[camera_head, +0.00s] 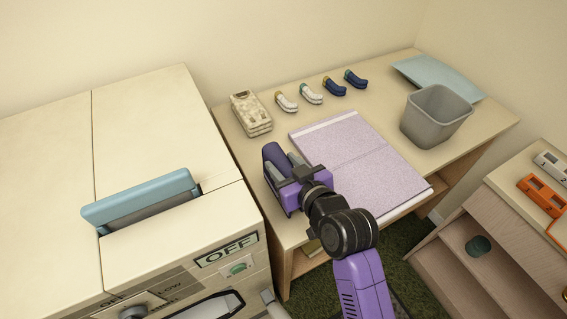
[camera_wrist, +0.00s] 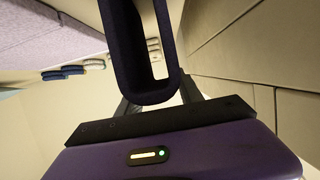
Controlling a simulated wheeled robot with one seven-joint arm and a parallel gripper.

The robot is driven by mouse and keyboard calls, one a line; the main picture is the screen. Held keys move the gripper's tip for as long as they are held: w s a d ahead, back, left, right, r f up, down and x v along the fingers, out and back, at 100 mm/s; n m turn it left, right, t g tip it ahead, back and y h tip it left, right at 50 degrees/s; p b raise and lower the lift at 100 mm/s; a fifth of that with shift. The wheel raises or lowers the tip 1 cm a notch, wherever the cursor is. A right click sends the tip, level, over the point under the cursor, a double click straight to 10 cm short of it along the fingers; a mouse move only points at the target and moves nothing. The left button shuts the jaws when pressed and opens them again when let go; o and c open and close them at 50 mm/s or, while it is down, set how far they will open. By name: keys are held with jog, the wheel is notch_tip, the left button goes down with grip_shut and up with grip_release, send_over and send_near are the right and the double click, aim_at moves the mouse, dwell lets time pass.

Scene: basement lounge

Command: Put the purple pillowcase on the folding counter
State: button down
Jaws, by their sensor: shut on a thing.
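My gripper (camera_head: 286,167) is shut on a dark purple, cloth-like piece (camera_head: 272,154), which I take for the purple pillowcase. In the wrist view it is a bent, U-shaped loop (camera_wrist: 150,92) between the fingers (camera_wrist: 158,98). The folding counter (camera_head: 238,141) is the wooden-topped table. My gripper and the piece are over its left part, near the washer side; I cannot tell whether the piece touches the top. A flat lavender sheet or panel (camera_head: 360,160) lies on the counter just right of my gripper; it also shows in the wrist view (camera_wrist: 60,35).
On the counter are a beige folded stack (camera_head: 250,113), several rolled white and blue socks (camera_head: 311,94), a grey bin (camera_head: 435,116) and a light blue cloth (camera_head: 440,75). A washer (camera_head: 165,115) with a raised blue flap (camera_head: 140,198) stands left.

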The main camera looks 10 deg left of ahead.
jog(key=c, duration=0.8)
grip_release()
jog(key=shift+f, duration=0.1)
jog(key=shift+o, duration=0.2)
jog(key=shift+r, duration=0.25)
jog(key=shift+s+d, duration=0.2)
jog(key=shift+s, duration=0.1)
jog(key=b+v, duration=0.1)
jog(key=v, duration=1)
jog(key=shift+b, duration=0.3)
jog(key=shift+s, duration=0.1)
